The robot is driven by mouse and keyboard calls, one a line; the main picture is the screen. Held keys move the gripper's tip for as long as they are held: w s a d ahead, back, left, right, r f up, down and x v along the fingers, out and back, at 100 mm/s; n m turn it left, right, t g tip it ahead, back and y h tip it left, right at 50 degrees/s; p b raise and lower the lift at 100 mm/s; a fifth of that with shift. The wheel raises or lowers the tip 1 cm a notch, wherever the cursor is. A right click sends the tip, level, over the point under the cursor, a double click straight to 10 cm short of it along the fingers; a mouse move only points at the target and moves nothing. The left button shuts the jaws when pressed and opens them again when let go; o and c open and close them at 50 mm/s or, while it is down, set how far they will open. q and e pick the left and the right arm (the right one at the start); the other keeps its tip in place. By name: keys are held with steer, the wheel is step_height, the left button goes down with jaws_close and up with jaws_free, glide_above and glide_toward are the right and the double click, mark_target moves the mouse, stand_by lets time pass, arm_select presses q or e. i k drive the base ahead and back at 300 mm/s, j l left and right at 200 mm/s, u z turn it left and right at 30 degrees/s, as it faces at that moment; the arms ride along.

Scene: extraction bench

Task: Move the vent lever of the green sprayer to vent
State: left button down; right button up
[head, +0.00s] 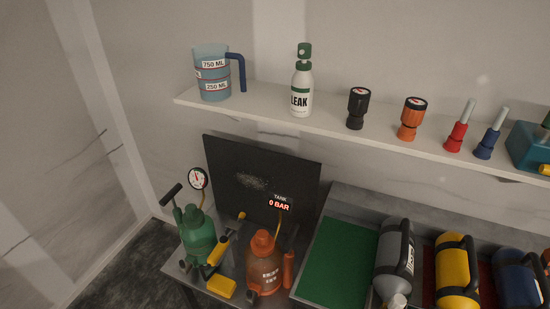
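The green sprayer (198,239) stands upright at the left end of the lower bench. It has a black handle sticking up to the left and a round white dial gauge (198,178) above it. Yellow-and-black parts (219,250) lie along its right side, and a yellow block (221,286) sits low in front. Which of these parts is the vent lever, and its position, I cannot tell at this size. Neither of my grippers is in view.
An orange sprayer (265,266) stands just right of the green one, below a "TANK 0 BAR" display (280,202). A dark panel (240,180) rises behind. A green mat (340,262) and several cylinders are to the right. The shelf (330,119) above holds a jug and bottle.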

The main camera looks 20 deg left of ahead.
mark_target(187, 267)
steer(key=u, duration=1.5)
